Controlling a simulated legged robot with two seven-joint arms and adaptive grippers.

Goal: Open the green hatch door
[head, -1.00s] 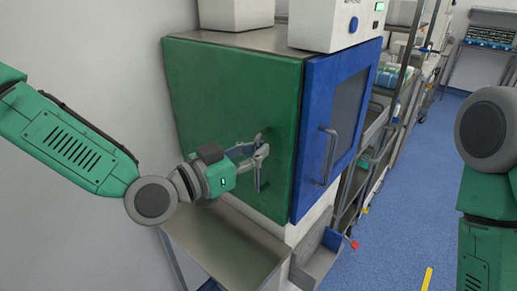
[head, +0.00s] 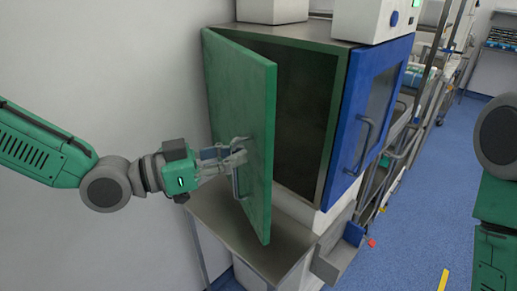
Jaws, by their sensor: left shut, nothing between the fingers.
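The green hatch door (head: 235,100) stands partly open, swung out on its left edge, with the dark inside of the cabinet (head: 300,105) showing to its right. My left gripper (head: 238,160) is at the door's handle (head: 242,182), near the door's free edge. Its fingers look shut at the handle; the fingertips partly cover it, and I cannot tell whether they touch it. My right gripper is not in view; only part of my right arm shows at the right edge.
A blue door (head: 350,145) with a window and handle is closed on the cabinet's right side. A metal shelf (head: 240,235) sticks out below the hatch. White boxes (head: 365,18) stand on top.

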